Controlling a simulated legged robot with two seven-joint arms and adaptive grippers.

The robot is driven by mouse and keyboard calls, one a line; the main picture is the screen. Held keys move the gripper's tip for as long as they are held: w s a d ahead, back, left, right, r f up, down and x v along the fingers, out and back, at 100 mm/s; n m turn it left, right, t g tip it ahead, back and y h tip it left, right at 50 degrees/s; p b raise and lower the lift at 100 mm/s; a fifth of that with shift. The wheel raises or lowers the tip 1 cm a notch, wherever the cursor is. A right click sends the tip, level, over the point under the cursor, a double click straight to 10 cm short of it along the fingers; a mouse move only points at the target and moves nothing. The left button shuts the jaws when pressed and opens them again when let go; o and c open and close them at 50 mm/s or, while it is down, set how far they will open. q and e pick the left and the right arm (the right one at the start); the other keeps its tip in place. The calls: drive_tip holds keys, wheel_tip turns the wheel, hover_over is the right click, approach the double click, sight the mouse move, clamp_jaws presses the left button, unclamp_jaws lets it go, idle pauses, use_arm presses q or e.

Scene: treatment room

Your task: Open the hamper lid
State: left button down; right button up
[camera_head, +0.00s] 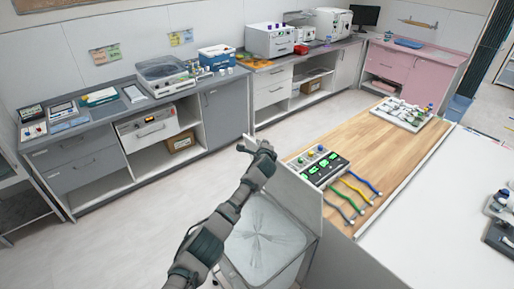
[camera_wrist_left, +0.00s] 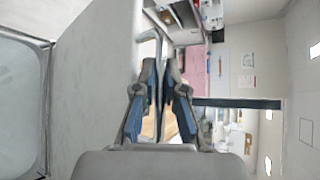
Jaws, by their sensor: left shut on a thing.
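The hamper (camera_head: 262,245) stands low on the floor at the left end of the wood-topped table, with a grey rim around a pale, creased square surface. Part of its rim (camera_wrist_left: 47,100) shows at the left of the left wrist view. A pale flat panel, which looks like the hamper lid (camera_head: 298,192), stands nearly upright at the hamper's far right side, beside the table. My left gripper (camera_head: 262,149) is at the panel's upper left corner, shut on its thin edge. The wrist view shows the fingers (camera_wrist_left: 160,70) close together; the grip itself is partly hidden. My right gripper is out of view.
The wood-topped table (camera_head: 385,150) holds a device with coloured leads (camera_head: 322,167) close to the panel. A grey counter (camera_head: 110,125) with equipment runs along the left wall. The floor (camera_head: 150,215) between is clear.

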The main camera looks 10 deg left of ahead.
use_arm(q)
drive_tip(key=shift+d+f, duration=0.2)
drive_tip(key=shift+f, duration=0.05)
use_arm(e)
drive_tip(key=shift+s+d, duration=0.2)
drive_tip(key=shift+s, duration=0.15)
use_arm(q)
drive_tip(key=c, duration=1.3)
unclamp_jaws()
drive_tip(key=shift+c, duration=0.2)
drive_tip(key=shift+o, duration=0.6)
drive_tip(key=shift+w, duration=0.1)
drive_tip(key=shift+d, duration=0.1)
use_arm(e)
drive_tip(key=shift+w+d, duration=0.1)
use_arm(q)
drive_tip(key=shift+r, duration=0.15)
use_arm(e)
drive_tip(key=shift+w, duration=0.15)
use_arm(q)
drive_tip(key=v, duration=1.1)
drive_tip(key=shift+s, duration=0.4)
